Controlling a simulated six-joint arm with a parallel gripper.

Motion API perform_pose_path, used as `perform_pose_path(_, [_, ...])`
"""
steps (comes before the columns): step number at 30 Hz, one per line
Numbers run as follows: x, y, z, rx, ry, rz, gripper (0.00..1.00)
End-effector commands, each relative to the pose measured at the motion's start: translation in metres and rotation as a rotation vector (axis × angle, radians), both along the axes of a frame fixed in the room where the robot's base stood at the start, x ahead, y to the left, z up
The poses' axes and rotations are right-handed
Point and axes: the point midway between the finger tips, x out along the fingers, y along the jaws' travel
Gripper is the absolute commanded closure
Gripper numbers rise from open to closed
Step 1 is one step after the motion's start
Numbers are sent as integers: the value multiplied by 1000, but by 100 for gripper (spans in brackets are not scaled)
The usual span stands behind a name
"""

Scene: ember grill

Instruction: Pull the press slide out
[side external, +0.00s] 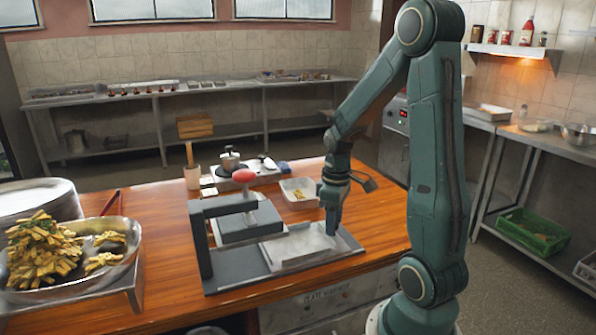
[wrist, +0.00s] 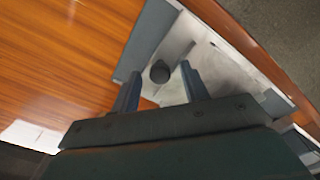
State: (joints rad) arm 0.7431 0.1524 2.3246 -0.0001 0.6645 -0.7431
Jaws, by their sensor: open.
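The press stands on the wooden counter, with a dark frame (side external: 201,240) and a lever ending in a red knob (side external: 243,175). Its pale, flat slide (side external: 290,250) lies on the grey base to the right of the dark press block (side external: 245,222). The slide's pale surface also shows in the wrist view (wrist: 232,80). My gripper (side external: 331,230) points down over the slide's right end. In the wrist view my gripper (wrist: 160,73) has its two fingers apart. A dark round knob (wrist: 160,72) shows between the fingertips; contact cannot be told.
A white tray with fries (side external: 298,196) stands behind the press. A pot (side external: 230,162) and a wooden-topped holder (side external: 193,165) stand farther back. A large pan of fries (side external: 70,262) is at the left. The counter (side external: 165,270) between pan and press is clear.

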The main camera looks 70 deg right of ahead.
Motion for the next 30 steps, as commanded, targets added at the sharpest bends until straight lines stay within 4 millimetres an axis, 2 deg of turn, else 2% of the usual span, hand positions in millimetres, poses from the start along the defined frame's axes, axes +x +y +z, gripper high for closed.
perform_pose_path(5, [0, 0, 0, 0, 0, 0, 55])
perform_pose_path(12, [0, 0, 0, 0, 0, 0, 100])
perform_pose_path(20, [-3, -3, 0, 0, 0, -2, 100])
perform_pose_path(30, [-24, -25, 1, -1, 0, -4, 100])
